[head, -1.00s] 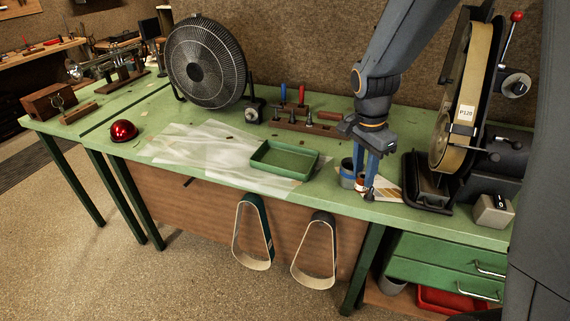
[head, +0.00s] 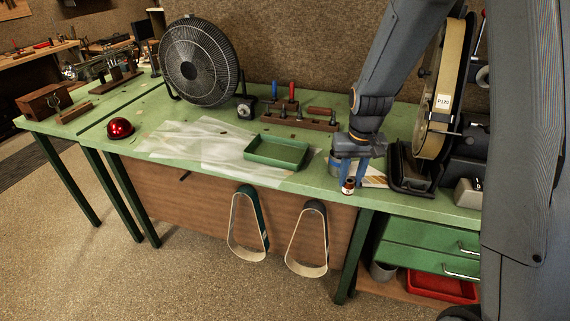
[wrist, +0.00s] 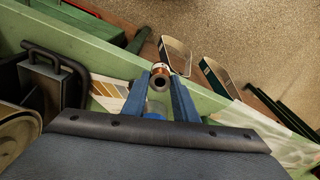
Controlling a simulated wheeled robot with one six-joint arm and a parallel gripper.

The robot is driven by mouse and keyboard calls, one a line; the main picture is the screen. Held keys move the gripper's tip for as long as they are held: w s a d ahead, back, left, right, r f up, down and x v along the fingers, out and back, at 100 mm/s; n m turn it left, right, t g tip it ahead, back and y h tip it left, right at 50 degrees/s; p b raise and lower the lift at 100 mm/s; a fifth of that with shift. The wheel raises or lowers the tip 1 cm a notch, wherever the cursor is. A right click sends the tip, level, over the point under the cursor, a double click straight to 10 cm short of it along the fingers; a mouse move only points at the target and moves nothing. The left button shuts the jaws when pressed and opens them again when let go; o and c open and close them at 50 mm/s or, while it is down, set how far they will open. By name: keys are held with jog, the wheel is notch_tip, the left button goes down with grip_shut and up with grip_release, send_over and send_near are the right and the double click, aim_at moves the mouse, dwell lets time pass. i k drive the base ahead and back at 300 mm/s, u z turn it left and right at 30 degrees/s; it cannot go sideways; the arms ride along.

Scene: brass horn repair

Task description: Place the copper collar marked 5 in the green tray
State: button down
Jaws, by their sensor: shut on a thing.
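My gripper (head: 348,177) is shut on a small copper collar (head: 348,187) with a white band, at the front edge of the bench. A mark on the band is too small to read surely. In the wrist view the collar (wrist: 160,70) sits between the two blue fingertips (wrist: 161,82), its dark bore facing the camera. The green tray (head: 270,160) lies on the bench to the left of my gripper, a short way off, and looks empty. I cannot make out the tray in the wrist view.
A cup with a blue band (head: 337,163) stands right behind my gripper, partly hidden. The belt sander (head: 435,110) is to the right. A rack of tools (head: 300,121) is behind the tray, a fan (head: 200,60) further back. A translucent sheet (head: 180,142) lies left of the tray.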

aim_at(277, 154)
jog(key=k, duration=0.3)
jog(key=u, duration=2.45)
jog(key=i, duration=1.55)
jog(key=z, duration=3.05)
jog(key=i, duration=1)
